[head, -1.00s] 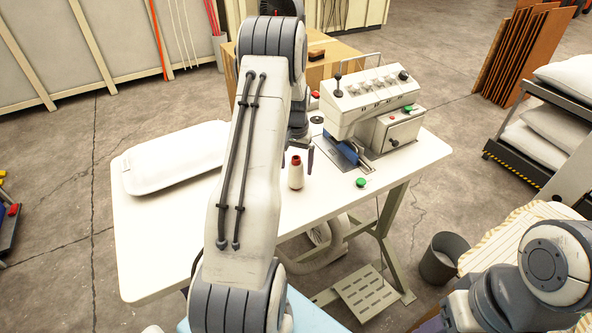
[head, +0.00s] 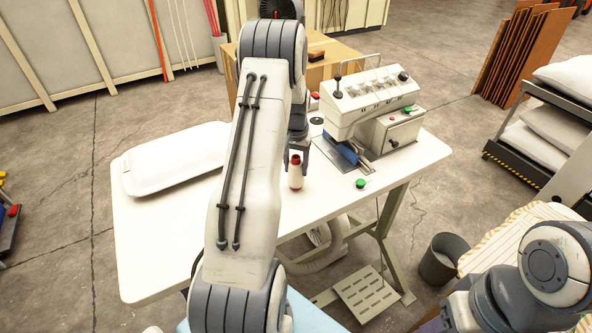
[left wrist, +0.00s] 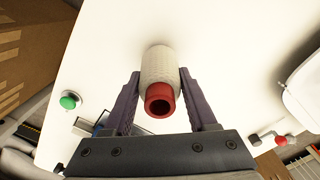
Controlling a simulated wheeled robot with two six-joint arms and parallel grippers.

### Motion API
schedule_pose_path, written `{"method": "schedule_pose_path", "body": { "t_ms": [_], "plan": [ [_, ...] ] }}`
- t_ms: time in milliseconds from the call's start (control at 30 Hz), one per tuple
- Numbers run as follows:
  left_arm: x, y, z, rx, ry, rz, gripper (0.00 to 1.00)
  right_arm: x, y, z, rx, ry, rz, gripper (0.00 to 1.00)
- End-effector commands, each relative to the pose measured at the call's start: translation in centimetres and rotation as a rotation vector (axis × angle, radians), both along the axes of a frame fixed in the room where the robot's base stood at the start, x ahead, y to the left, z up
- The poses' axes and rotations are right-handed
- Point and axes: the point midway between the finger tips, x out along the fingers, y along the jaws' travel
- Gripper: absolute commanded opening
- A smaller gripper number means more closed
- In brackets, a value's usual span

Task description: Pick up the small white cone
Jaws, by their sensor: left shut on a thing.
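The small white cone (head: 295,177) with a red top stands upright on the white sewing table in the head view. It also shows in the left wrist view (left wrist: 161,70), with its red hollow tip toward the camera. My left gripper (head: 297,168) is shut on the cone, with one dark finger on each side of it; the fingers also show in the left wrist view (left wrist: 158,88). Whether the cone's base still touches the table is hard to tell. The fingers of my right gripper are out of view; only part of that arm shows at the lower right.
A green button (head: 361,183) is to the cone's right. A white pillow (head: 175,158) lies at the table's left. A grey bin (head: 440,258) stands on the floor at right.

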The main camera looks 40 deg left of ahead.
Motion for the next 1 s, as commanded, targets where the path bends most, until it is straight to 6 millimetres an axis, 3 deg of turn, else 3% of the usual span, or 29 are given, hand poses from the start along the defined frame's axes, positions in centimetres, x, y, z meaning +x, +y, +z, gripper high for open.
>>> {"method": "schedule_pose_path", "body": {
  "t_ms": [200, 600, 800, 1000],
  "plan": [
    [0.2, 0.1, 3.1, 0.005, -0.009, 0.0, 0.0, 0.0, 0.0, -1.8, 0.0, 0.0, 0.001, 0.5],
    [0.4, -8.6, 8.3, 0.002, -0.006, -0.005, 0.0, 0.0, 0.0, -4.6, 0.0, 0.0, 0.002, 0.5],
    [0.4, -11.0, 9.9, 0.001, -0.004, -0.002, 0.0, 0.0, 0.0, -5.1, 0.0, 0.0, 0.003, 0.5],
    [0.3, -11.7, 10.4, 0.001, -0.002, 0.001, 0.0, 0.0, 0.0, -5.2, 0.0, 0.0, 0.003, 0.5]
  ]
}}
